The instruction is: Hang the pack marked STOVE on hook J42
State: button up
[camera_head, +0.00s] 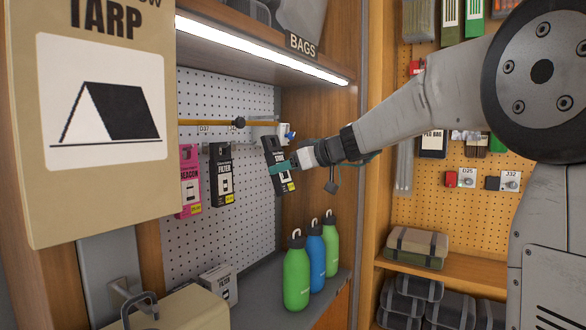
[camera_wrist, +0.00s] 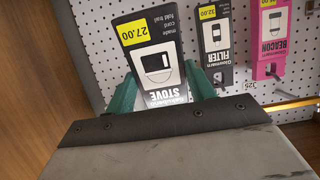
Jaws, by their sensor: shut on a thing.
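The STOVE pack (camera_head: 279,168) is a black and white card pack with a yellow price patch. My gripper (camera_head: 282,167) is shut on it with green fingers, holding it slightly tilted in front of the pegboard. In the wrist view the pack (camera_wrist: 152,60) appears upside down between the two fingers of my gripper (camera_wrist: 163,85). In the head view a short hook with a blue tip (camera_head: 290,135) is just above the pack's top. I cannot tell whether they touch. No label reading J42 is legible, and the pack's hanging hole is not clear.
A black FILTER pack (camera_head: 221,175) and a pink BEACON pack (camera_head: 190,180) hang to the left. Green and blue bottles (camera_head: 316,258) stand below on the shelf (camera_head: 262,290). A lit BAGS shelf (camera_head: 260,45) is overhead. A large TARP pack (camera_head: 105,190) fills the left foreground.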

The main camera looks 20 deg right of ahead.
jog(key=shift+w+a, duration=0.4)
jog(key=shift+w, duration=0.15)
jog(key=shift+w+a, duration=0.45)
jog(key=shift+w, duration=0.15)
dwell(0.6)
jog(key=shift+w+a, duration=0.45)
jog(key=shift+w, duration=0.2)
jog(key=shift+w+a, duration=0.45)
jog(key=shift+w, duration=0.2)
jog(key=shift+a+f, duration=0.1)
jog(key=shift+w+a+f, duration=0.15)
jog(key=shift+w+a, duration=0.15)
jog(key=shift+w, duration=0.15)
jog(key=shift+w+f, duration=0.1)
jog(key=shift+f, duration=0.35)
dwell(0.4)
jog(key=o, duration=1.1)
